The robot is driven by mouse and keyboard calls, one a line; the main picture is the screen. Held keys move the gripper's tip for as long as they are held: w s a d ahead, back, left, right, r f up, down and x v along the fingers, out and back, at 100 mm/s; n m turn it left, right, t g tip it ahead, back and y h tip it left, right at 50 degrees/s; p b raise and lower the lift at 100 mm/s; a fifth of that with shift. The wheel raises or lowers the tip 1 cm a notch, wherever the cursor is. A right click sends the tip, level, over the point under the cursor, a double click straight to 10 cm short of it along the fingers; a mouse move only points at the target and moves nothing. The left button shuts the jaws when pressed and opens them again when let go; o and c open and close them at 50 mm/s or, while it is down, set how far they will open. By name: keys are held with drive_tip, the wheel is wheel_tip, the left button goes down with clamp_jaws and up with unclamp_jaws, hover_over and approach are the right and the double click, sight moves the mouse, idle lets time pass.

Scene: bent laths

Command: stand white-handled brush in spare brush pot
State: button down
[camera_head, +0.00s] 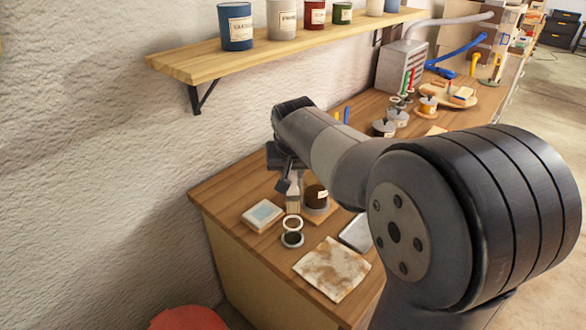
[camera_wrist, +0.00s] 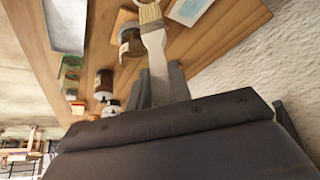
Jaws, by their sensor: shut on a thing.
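My gripper (camera_head: 287,184) is shut on the white-handled brush (camera_head: 293,198), which hangs bristles down above the bench. In the wrist view the brush's pale handle (camera_wrist: 155,62) runs between my fingers (camera_wrist: 160,88), with tan bristles at its far end. In the head view a dark labelled jar (camera_head: 317,197) stands just right of the brush. I cannot tell for certain which is the spare brush pot. The bristles look outside any pot.
A pale blue-topped box (camera_head: 262,215) lies left of the pots. A stained cloth (camera_head: 332,268) and a metal tray (camera_head: 355,234) lie to the front and right. A shelf (camera_head: 200,66) with tins runs along the wall above. Jars (camera_head: 384,127) and a grey machine stand farther back.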

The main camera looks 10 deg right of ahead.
drive_tip(key=shift+f+b, duration=2.85)
drive_tip(key=shift+f, duration=1.1)
drive_tip(key=c, duration=1.2)
unclamp_jaws()
drive_tip(key=shift+r, duration=0.1)
approach(293, 197)
drive_tip(key=shift+v, duration=0.9)
